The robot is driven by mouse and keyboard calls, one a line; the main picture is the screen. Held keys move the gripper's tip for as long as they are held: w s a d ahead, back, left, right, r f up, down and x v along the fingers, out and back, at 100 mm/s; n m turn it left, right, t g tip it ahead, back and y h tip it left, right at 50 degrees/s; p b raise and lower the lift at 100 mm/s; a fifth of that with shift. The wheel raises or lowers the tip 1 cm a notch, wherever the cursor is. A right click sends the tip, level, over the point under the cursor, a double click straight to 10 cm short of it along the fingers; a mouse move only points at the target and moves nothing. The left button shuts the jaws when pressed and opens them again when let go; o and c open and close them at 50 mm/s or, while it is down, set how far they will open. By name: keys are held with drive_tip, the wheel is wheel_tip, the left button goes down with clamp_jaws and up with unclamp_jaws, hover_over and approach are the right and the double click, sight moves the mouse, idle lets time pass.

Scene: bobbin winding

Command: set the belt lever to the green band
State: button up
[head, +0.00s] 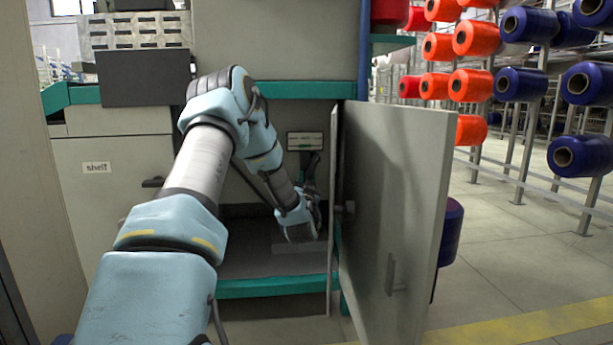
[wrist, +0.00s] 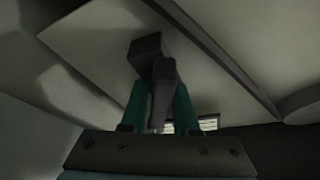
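My gripper (wrist: 160,95) is inside the open cabinet, and my arm reaches in to it in the head view. In the wrist view its two green fingers stand on either side of a dark upright bar with a blocky end (wrist: 147,55), which may be the belt lever. I cannot tell whether the fingers press on it or only stand around it. A small plate (head: 305,140) with a pale label and some green sits on the cabinet's back wall. The lever's setting against a green band cannot be made out; my arm and gripper hide much of that area.
The cabinet door (head: 390,200) stands open at the right, close to my arm. A teal sill (head: 275,287) edges the cabinet floor. A panel labelled "shelf" (head: 97,168) is at the left. Racks of orange and blue bobbins (head: 528,84) stand at the right, with clear floor before them.

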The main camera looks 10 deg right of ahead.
clamp_jaws()
drive_tip(key=shift+a+n+t+y+p, duration=0.25)
drive_tip(key=shift+n+y, duration=0.4)
drive_tip(key=shift+n, duration=0.8)
drive_tip(key=shift+n+t+y+p, duration=0.25)
drive_tip(key=shift+n+y, duration=0.4)
drive_tip(key=shift+n, duration=0.8)
drive_tip(key=shift+o, duration=2)
unclamp_jaws()
drive_tip(key=shift+r, duration=0.1)
